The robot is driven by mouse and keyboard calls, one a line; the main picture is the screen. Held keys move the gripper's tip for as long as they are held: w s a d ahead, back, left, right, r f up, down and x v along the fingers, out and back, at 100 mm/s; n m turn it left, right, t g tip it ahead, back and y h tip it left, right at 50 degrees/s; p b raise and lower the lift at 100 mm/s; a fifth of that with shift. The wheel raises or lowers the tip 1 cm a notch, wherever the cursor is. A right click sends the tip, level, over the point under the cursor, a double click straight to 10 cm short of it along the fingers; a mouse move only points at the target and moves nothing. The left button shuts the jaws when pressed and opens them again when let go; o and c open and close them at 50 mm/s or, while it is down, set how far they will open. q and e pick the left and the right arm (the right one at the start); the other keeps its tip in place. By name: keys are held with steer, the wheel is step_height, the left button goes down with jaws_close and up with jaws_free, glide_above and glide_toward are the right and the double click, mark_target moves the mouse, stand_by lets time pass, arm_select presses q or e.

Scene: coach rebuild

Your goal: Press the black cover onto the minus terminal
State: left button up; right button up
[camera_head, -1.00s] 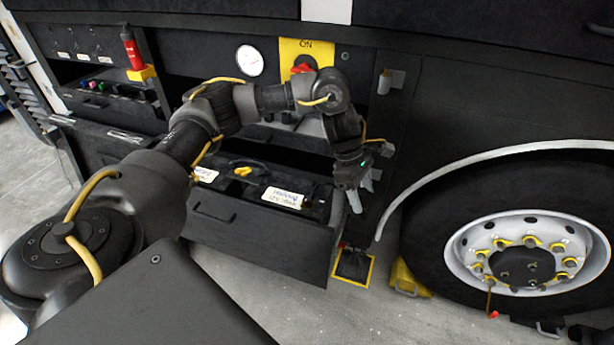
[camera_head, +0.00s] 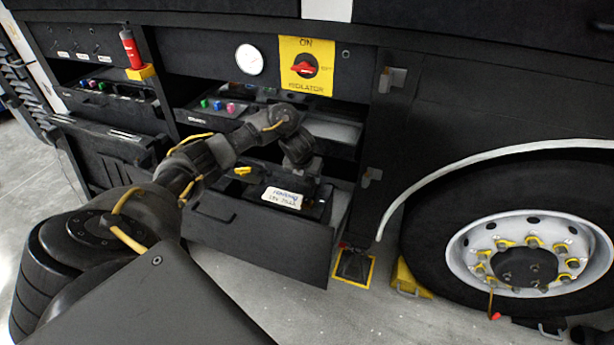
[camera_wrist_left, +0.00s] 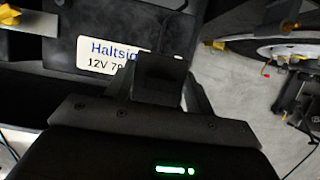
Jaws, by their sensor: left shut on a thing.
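My left gripper (camera_head: 308,170) is over the right part of the open battery drawer (camera_head: 255,236), pointing down. In the left wrist view, the left gripper (camera_wrist_left: 160,88) is shut on a small black block, the black cover (camera_wrist_left: 160,72). The cover is in front of the black battery (camera_wrist_left: 184,30), which has a white label (camera_wrist_left: 112,56). The battery label also shows in the head view (camera_head: 283,197). I cannot tell whether the cover touches the battery. The minus terminal is not visible, possibly hidden behind the cover or gripper. My right gripper is out of view.
A yellow piece (camera_head: 243,171) lies left of the label. The red isolator switch (camera_head: 304,68) is above. The wheel (camera_head: 520,255) and yellow chock (camera_head: 405,277) stand to the right.

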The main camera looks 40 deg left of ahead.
mark_target(308, 197)
arm_select(q)
steer(key=shift+f+b, duration=0.5)
steer(key=shift+f, duration=0.05)
step_height(308, 197, down, 3)
steer(key=b, duration=0.3)
steer(key=shift+f, duration=0.2)
steer(key=shift+f+b, duration=1.1)
steer(key=shift+f, duration=0.2)
steer(key=shift+d+f, duration=0.1)
steer(key=shift+f, duration=0.4)
stand_by(1.1)
steer(key=shift+f, duration=0.1)
